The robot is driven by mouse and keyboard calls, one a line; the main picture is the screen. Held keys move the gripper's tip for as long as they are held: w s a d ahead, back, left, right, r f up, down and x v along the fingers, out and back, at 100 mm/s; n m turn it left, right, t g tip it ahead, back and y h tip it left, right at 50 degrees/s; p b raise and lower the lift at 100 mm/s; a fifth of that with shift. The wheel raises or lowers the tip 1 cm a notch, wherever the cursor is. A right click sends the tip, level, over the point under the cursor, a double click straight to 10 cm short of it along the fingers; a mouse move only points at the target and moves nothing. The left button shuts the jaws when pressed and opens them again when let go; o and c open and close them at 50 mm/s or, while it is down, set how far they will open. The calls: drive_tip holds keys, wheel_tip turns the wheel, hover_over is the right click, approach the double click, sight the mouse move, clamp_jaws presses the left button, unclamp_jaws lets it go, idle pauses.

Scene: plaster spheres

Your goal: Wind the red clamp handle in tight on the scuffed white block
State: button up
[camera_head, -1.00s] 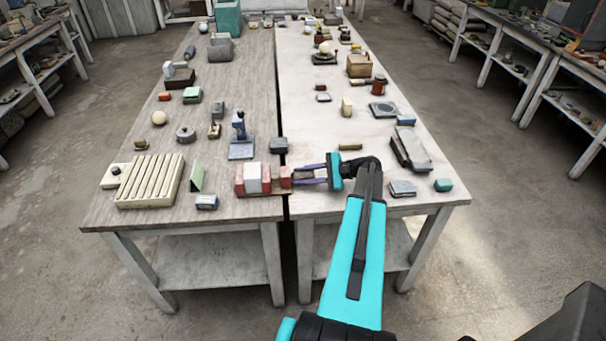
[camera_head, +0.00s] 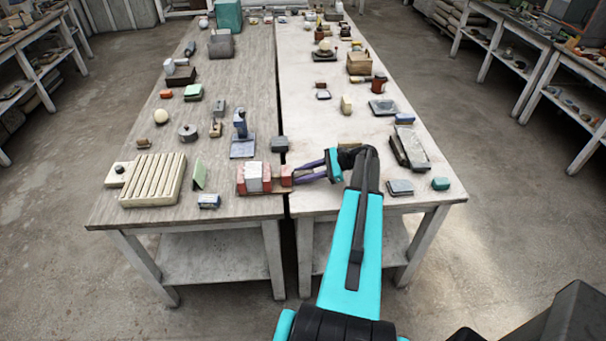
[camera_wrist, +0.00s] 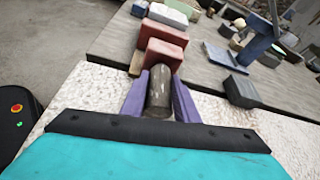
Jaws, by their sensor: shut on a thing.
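The clamp sits at the near edge of the grey table, with a red jaw (camera_head: 241,181) on the left and another red block (camera_head: 266,177) on the right. The scuffed white block (camera_head: 254,178) stands between them; in the wrist view its pale top (camera_wrist: 167,14) shows beyond the red. The clamp handle has a red part (camera_head: 287,175) and a dark round bar (camera_wrist: 160,92) towards me. My gripper (camera_head: 297,174) reaches in from the right, its purple fingers shut on the bar. I cannot tell whether the jaws press on the white block.
A ribbed cream tray (camera_head: 153,180), a green wedge (camera_head: 199,175) and a small blue-and-white box (camera_head: 209,201) lie to the left. A blue stand (camera_head: 242,140) and a dark block (camera_head: 280,144) are behind the clamp.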

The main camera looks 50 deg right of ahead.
drive_tip(key=o, duration=0.8)
drive_tip(key=shift+s+d, duration=0.1)
drive_tip(key=b+v, duration=0.4)
drive_tip(key=v, duration=0.8)
drive_tip(key=shift+s+d+b, duration=0.1)
drive_tip(key=shift+b, duration=0.3)
drive_tip(key=shift+s+d+r, duration=0.35)
drive_tip(key=shift+s+d, duration=0.05)
drive_tip(key=shift+s, duration=0.1)
